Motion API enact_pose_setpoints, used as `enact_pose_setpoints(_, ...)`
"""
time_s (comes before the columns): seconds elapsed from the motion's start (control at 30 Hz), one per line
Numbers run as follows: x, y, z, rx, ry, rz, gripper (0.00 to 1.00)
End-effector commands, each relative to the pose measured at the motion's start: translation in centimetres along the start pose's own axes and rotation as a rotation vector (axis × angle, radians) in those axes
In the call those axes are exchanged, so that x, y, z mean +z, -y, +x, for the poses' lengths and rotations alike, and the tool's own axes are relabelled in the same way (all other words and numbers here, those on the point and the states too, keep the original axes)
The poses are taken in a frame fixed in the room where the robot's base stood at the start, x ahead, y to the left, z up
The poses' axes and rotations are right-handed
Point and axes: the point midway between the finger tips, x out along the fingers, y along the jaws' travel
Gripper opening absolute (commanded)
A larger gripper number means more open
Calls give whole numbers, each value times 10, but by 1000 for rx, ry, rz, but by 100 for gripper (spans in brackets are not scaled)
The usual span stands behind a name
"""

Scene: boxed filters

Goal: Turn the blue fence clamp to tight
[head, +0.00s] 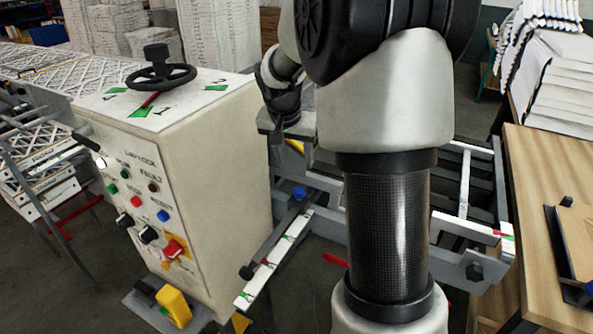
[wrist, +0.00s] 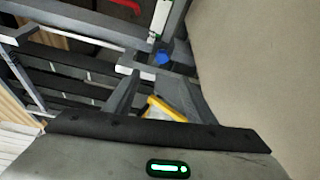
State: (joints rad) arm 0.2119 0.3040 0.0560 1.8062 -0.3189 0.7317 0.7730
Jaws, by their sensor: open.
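The blue fence clamp (head: 299,193) is a small blue knob at the far end of a white scale strip, on the grey frame right of the machine cabinet. It also shows in the wrist view (wrist: 162,57), beyond my fingertips. My gripper (wrist: 160,85) is open, with a grey finger on each side, and apart from the clamp. In the head view my gripper (head: 288,140) is above the clamp and partly hidden by my arm. I cannot tell whether the clamp is tight or loose.
A white scale strip (head: 270,268) with green and red marks runs toward the front. A dark bar with a black knob (head: 247,272) lies beside it. The cream control cabinet (head: 215,165) stands close on the left. A wooden table (head: 550,210) is at right. A yellow-edged part (wrist: 168,110) shows between my fingers.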

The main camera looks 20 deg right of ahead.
Motion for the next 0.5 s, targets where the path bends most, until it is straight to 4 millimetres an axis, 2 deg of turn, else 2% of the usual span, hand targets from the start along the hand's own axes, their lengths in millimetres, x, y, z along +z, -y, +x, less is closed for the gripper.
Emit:
enact_pose_setpoints(0.03, -1, -2, -12, -10, -7, -26, 50)
enact_pose_setpoints(0.17, 2, -1, -9, -20, -14, -68, 50)
enact_pose_setpoints(0.37, 3, 0, 22, -18, -11, -68, 50)
enact_pose_setpoints(0.5, 2, 1, 53, -19, -10, -67, 50)
